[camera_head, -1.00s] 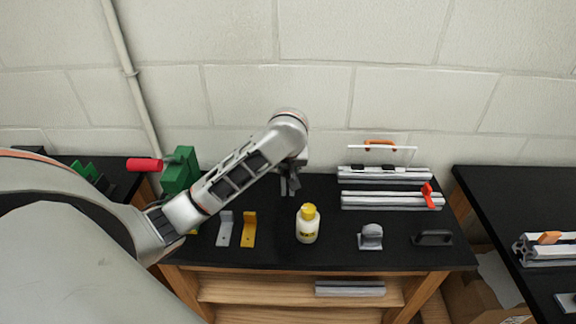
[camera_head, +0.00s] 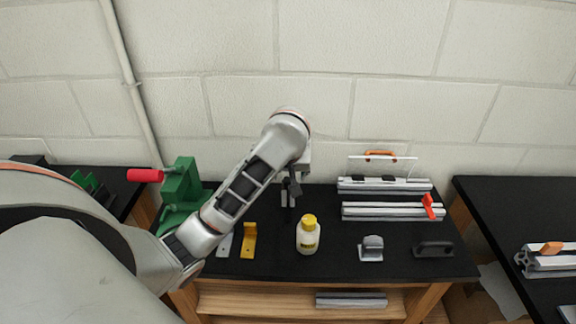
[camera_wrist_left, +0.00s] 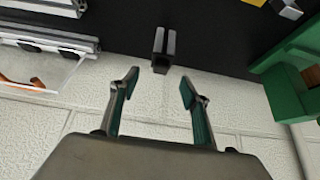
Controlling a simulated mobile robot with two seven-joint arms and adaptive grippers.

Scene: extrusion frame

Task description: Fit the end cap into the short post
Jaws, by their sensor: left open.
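My left gripper (camera_head: 293,192) hangs over the back of the black table, beside the green vise. In the left wrist view my left gripper (camera_wrist_left: 159,78) is open, with nothing between its two fingers. A small grey upright piece with a dark slot, seemingly the short post (camera_wrist_left: 164,48), stands beyond the fingertips, roughly in line with the gap and apart from them. In the head view it is largely hidden by the gripper. I cannot make out the end cap for certain in either view. My right gripper is not in view.
A green vise (camera_head: 184,188) with a red handle stands left. Aluminium rails (camera_head: 385,211) lie back right. The wall is close behind.

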